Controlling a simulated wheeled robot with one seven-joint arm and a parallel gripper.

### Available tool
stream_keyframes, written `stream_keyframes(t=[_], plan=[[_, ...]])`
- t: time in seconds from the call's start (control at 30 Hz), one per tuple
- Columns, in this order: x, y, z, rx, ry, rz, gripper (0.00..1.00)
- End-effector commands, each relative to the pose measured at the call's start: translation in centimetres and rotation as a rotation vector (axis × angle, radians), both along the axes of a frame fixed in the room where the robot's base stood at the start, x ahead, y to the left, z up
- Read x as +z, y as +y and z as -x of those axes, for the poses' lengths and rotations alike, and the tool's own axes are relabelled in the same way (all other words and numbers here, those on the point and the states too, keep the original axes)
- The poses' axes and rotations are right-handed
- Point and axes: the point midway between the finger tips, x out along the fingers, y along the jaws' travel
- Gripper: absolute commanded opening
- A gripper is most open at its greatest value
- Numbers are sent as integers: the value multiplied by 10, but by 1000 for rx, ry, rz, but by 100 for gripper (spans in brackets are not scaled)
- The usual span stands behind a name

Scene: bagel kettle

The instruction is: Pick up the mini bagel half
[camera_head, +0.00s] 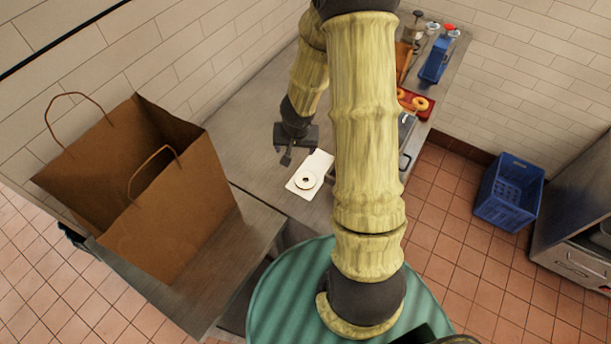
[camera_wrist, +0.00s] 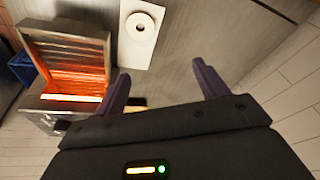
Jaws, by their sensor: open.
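The mini bagel half (camera_head: 306,180) is a small pale ring with a dark centre hole. It lies on a white rectangular board or paper (camera_head: 318,164) on the metal counter. In the wrist view the bagel half (camera_wrist: 140,27) shows at the top, on the white rectangle (camera_wrist: 137,55). My gripper (camera_head: 287,157) is at the left of the white rectangle in the head view, apart from the bagel half. In the wrist view its two fingers (camera_wrist: 162,88) are spread with nothing between them. The exact height above the counter cannot be told.
A large brown paper bag (camera_head: 170,215) stands at the left. A device with a glowing orange inside (camera_wrist: 70,75) sits beside the white rectangle. A blue crate (camera_head: 508,190) stands on the floor.

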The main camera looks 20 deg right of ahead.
Motion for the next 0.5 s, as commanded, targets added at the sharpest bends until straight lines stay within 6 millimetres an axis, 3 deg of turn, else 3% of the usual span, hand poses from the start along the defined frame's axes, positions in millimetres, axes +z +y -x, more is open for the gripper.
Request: stream_keyframes(t=[0.2, 0.5], plan=[[-20, -19, 13, -109, 117, 3, 72], [-26, -20, 16, -123, 139, 3, 72]])
